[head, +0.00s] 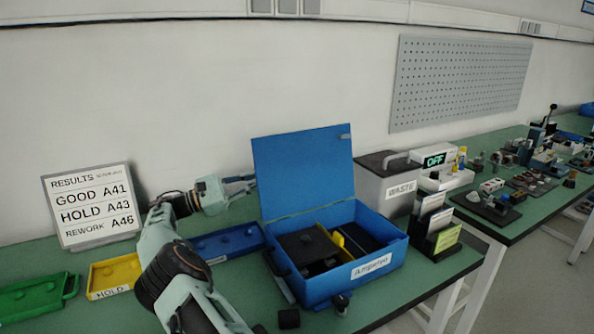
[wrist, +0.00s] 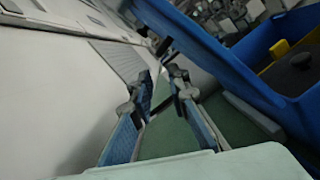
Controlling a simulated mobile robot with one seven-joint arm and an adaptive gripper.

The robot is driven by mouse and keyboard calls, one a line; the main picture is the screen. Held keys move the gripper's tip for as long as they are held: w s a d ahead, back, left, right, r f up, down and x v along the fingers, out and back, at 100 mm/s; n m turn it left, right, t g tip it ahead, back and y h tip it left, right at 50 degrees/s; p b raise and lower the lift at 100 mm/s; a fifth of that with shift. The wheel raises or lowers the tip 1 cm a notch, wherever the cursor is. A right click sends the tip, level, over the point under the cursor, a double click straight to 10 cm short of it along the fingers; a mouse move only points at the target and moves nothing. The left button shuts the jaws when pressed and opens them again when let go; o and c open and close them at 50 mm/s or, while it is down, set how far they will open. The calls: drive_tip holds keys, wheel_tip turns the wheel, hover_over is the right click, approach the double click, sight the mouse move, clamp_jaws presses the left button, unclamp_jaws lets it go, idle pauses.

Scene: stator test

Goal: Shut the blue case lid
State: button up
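The blue case (head: 370,265), labelled Amprobe or similar, stands on the green bench in the head view. Its lid (head: 303,170) is open, standing up at the back and leaning slightly backward. Black parts and a yellow piece sit inside the case. My gripper (head: 252,184) is beside the lid's left edge; whether it touches the lid cannot be told. In the wrist view, my gripper (wrist: 161,85) has its two fingers apart, with green bench and nothing held between them. The blue case (wrist: 290,105) lies to the right of the fingers there.
A grey WASTE bin (head: 385,185) and a card holder (head: 433,228) stand right of the case. Blue (head: 228,243), yellow (head: 116,273) and green (head: 35,300) trays lie to the left. A small black block (head: 289,318) lies in front.

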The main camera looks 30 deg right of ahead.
sight(299, 166)
drive_tip(key=shift+g+h, duration=0.6)
drive_tip(key=shift+h, duration=0.3)
drive_tip(key=x, duration=0.3)
drive_tip(key=f+x, duration=0.1)
drive_tip(key=x, duration=0.6)
drive_tip(key=shift+s+d+f, duration=0.1)
drive_tip(key=shift+d+f, duration=0.15)
drive_tip(key=shift+d, duration=0.4)
clamp_jaws()
